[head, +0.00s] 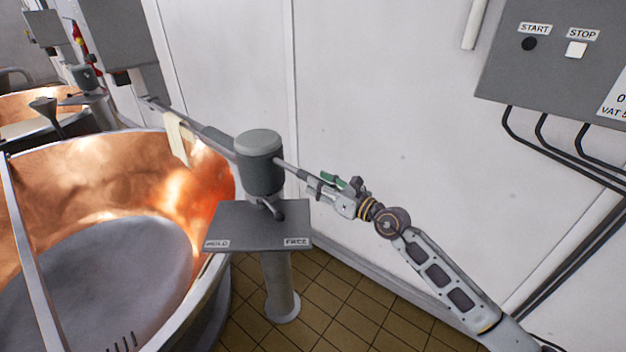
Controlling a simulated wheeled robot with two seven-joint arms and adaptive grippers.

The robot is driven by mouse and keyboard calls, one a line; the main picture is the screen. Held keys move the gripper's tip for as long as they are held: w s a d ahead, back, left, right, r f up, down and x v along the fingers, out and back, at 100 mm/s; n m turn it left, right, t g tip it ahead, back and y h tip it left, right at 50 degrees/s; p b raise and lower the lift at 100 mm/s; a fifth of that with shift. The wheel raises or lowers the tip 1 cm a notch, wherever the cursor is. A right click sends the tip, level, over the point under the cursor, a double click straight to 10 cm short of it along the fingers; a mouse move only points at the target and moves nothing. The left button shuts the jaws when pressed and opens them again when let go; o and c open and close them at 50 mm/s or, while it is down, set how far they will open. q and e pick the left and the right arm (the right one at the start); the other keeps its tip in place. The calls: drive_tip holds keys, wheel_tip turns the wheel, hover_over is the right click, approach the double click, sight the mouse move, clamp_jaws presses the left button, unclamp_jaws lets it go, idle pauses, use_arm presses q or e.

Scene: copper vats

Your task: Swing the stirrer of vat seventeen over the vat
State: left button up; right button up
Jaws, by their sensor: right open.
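The stirrer's grey cylindrical head (260,162) stands on a post beside the copper vat (105,160). Its long bar (212,138) runs from the upper left, past the vat's back right rim, through the head and on to the right. A cream flat piece (177,138) hangs from the bar near the rim. A plate (258,228) below the head is marked HOLD and FREE, with a short dark lever above it. My right gripper (316,192) is open at the bar's right end, by a green grip (333,182); contact is unclear. My left gripper is out of view.
A grey control box (550,60) with START and STOP buttons hangs on the white wall, its label cut off; cables run below it. A metal strip (30,250) crosses the vat at left. Another vat stands behind. Tiled floor (330,300) lies around the post.

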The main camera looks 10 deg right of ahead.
drive_tip(key=shift+x, duration=1.45)
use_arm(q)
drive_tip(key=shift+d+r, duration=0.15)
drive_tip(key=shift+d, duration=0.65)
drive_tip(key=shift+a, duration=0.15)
use_arm(e)
drive_tip(key=shift+c, duration=0.6)
drive_tip(key=c, duration=0.5)
clamp_jaws()
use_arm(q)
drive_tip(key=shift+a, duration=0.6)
